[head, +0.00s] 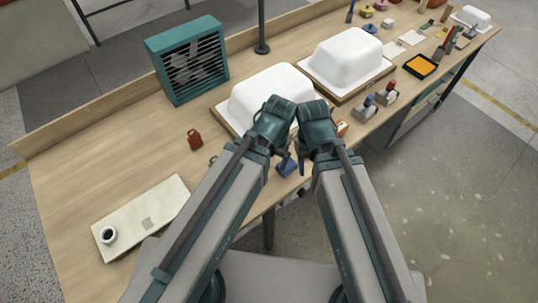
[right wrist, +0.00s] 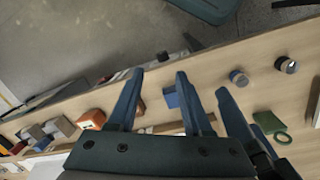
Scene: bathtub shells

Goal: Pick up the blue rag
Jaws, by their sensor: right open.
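A small blue item (head: 287,167), which looks like the blue rag, lies near the table's front edge in the head view, partly hidden by my grippers. In the right wrist view a bit of blue (right wrist: 171,97) shows between the fingers of my right gripper (right wrist: 158,77). That gripper is open and empty, pointing down at the table beside the blue item; in the head view its finger (head: 302,164) shows just right of it. My left gripper (head: 278,158) is close beside it, its jaws mostly hidden by its own arm. A third finger in the wrist view seems to be the left gripper's.
Two white tub shells (head: 268,96) (head: 346,60) on wooden boards stand behind the grippers. An orange block (head: 341,129), grey blocks (head: 385,97), a red can (head: 195,139) and a green item (right wrist: 270,125) are nearby. A teal fan (head: 188,60) stands at the back.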

